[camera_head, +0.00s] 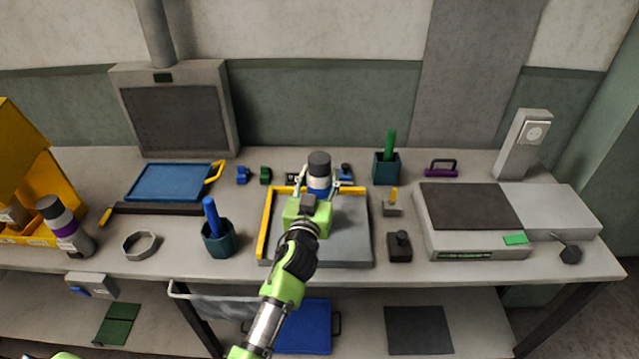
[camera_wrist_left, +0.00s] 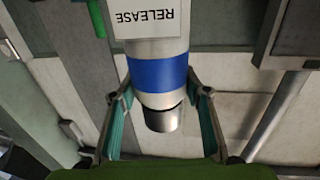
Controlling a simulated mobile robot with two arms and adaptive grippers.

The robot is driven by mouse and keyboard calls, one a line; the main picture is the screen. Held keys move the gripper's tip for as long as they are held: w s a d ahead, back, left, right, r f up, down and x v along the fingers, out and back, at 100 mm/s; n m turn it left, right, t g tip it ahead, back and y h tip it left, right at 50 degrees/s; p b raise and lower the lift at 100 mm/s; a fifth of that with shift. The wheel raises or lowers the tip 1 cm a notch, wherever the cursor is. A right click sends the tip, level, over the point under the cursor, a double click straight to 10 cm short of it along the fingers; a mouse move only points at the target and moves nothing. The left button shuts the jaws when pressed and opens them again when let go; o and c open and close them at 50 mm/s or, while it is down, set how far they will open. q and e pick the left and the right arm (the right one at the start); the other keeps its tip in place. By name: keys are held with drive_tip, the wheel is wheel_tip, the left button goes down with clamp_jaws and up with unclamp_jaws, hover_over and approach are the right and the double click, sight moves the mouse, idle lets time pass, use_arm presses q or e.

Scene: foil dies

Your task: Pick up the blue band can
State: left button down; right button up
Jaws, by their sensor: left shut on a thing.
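The blue band can (camera_head: 319,171) has a dark grey cap, a pale body and a blue band. It stands roughly upright over the back part of the grey plate with the yellow edge (camera_head: 348,240). My left gripper (camera_head: 319,182) is shut on it, one finger on each side. In the left wrist view the can (camera_wrist_left: 158,73) sits between the fingers of my left gripper (camera_wrist_left: 160,96), with a white label reading "RELEASE" upside down. I cannot tell whether its base touches the plate. My right gripper is not in view.
A similar can with a purple band (camera_head: 61,225) stands at left by the yellow rack (camera_head: 30,160). Teal cups (camera_head: 218,240) and (camera_head: 386,168) hold a blue and a green stick. A dark knobbed block (camera_head: 399,248) and a scale-like device (camera_head: 470,240) are at right.

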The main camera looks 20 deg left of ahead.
sight(313, 167)
use_arm(q)
drive_tip(key=s+r, duration=0.4)
drive_tip(key=r, duration=0.1)
drive_tip(key=shift+s+a+r, duration=0.1)
drive_tip(key=shift+s+a, duration=0.1)
drive_tip(key=shift+s, duration=0.1)
drive_tip(key=s+r+b, duration=0.1)
drive_tip(key=s+r, duration=0.3)
drive_tip(key=s, duration=0.5)
drive_tip(key=shift+s+a+r+b, duration=0.15)
drive_tip(key=shift+a+b, duration=0.2)
